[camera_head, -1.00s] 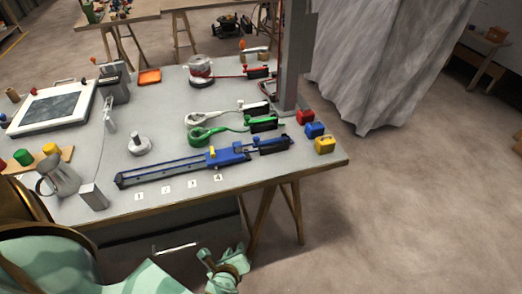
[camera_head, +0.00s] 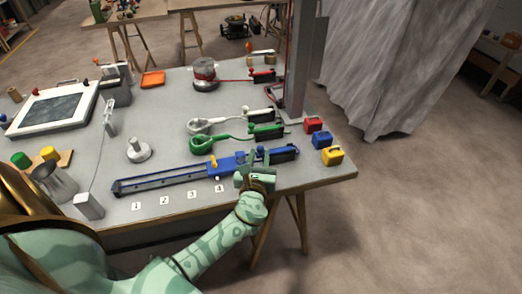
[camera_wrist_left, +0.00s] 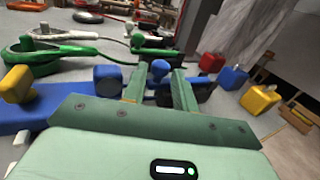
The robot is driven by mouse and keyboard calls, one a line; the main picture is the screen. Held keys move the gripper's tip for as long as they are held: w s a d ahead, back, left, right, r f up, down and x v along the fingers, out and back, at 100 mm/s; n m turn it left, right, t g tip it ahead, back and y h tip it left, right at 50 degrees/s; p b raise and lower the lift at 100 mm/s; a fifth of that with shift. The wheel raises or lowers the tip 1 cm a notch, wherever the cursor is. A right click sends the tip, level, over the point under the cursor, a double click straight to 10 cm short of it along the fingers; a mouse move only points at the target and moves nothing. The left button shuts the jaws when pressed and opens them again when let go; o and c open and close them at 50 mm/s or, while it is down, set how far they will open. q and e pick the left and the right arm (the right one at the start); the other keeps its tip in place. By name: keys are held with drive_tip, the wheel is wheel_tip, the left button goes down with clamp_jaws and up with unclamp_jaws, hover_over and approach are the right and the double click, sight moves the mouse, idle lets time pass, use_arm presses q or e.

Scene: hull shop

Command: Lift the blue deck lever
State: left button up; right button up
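The blue deck lever (camera_head: 260,150) stands at the black clutch block at the right end of the blue rail. Its round blue knob (camera_wrist_left: 160,67) shows in the left wrist view, between the two green fingers. My left gripper (camera_head: 255,160) is at the table's front edge, over the right part of the rail. In the left wrist view the fingers of my left gripper (camera_wrist_left: 160,80) are apart, one on each side of the lever. I cannot tell whether they touch it. The lever's lower part is hidden by the gripper. My right gripper is not in view.
A blue carriage with a yellow knob (camera_head: 213,160) sits on the rail just left. The green lever's black block (camera_head: 267,132) is close behind. Red (camera_head: 313,124), blue (camera_head: 319,140) and yellow (camera_head: 332,155) blocks stand to the right. A grey post (camera_head: 299,70) rises behind.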

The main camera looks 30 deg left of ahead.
sight(260, 152)
use_arm(q)
drive_tip(key=shift+x, duration=1.65)
